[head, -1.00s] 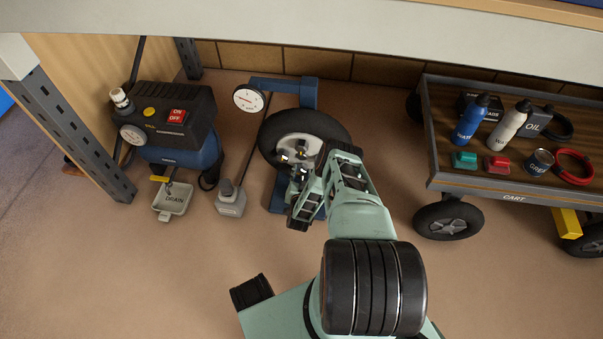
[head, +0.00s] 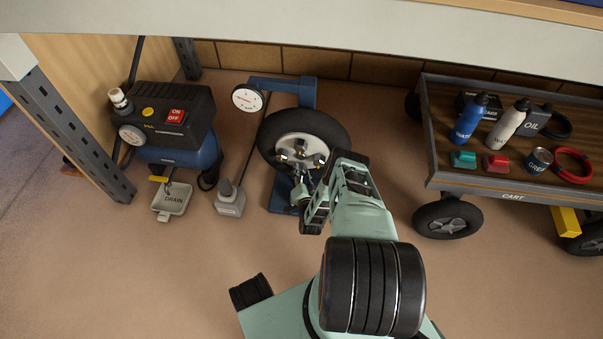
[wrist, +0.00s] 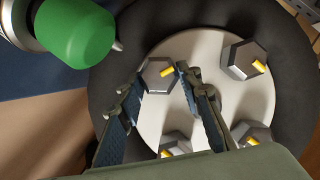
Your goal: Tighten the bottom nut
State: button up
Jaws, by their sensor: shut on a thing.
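The wheel (head: 335,130) is a black tyre with a pale hub (head: 290,141), mounted on a blue stand (head: 308,93). Dark hex nuts with yellow marks sit on the hub. The left nut (head: 284,157), top nut (head: 300,147) and right nut (head: 318,159) show in the head view. My gripper (head: 301,174) is at the lower part of the hub and hides the bottom nut there. In the wrist view, my gripper (wrist: 160,70) has its two fingers on either side of the bottom nut (wrist: 157,78), shut on it. The other nuts stand apart from the fingers.
A compressor (head: 175,125) and drain tray (head: 171,200) are further left. A cart (head: 480,182) with bottles is at right. A shelf beam (head: 330,28) crosses above.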

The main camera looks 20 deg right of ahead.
jog(key=o, duration=1.2)
jog(key=shift+c, duration=0.2)
